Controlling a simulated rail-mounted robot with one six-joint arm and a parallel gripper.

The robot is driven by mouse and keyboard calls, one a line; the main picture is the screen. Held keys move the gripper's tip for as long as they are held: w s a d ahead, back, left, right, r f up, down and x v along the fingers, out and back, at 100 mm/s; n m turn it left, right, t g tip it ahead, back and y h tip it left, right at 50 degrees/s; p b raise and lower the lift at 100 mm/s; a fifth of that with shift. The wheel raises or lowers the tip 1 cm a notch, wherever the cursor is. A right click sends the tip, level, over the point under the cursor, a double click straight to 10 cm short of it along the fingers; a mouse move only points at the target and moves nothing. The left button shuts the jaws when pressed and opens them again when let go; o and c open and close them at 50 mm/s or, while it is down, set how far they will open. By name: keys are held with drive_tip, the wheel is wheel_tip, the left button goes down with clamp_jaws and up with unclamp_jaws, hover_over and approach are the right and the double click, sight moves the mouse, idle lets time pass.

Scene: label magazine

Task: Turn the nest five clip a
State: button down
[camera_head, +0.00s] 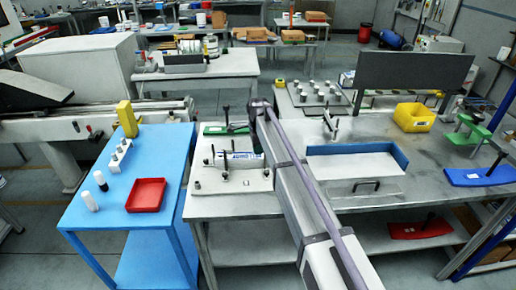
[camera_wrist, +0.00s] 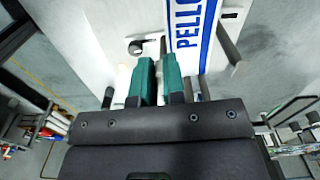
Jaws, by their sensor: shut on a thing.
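My gripper (camera_wrist: 160,64) shows in the wrist view with its two green fingers shut on a thin dark upright clip (camera_wrist: 163,46), which is mostly hidden between them. The clip stands on a white plate (camera_wrist: 85,22), beside a white strip with blue lettering (camera_wrist: 187,45). Another dark clip or pin (camera_wrist: 229,45) stands to the right of the strip. In the head view the white plate (camera_head: 215,187) lies on the grey bench, with the lettered strip (camera_head: 240,156) and several dark upright pins on it. My arm covers the gripper's fingertips there.
A blue-sided tray (camera_head: 352,163) lies to the right of my arm. Behind are a yellow bin (camera_head: 413,117) and a dark upright panel (camera_head: 412,72).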

drive_tip(key=d+n, duration=0.1)
drive_tip(key=n, duration=0.5)
drive_tip(key=s+d+n, duration=0.1)
drive_tip(key=n, duration=0.4)
drive_tip(key=s+d+n, duration=0.1)
drive_tip(key=n, duration=0.5)
drive_tip(key=shift+d+n, duration=0.15)
drive_tip(key=shift+n, duration=0.15)
idle(0.3)
drive_tip(key=c, duration=1.2)
unclamp_jaws()
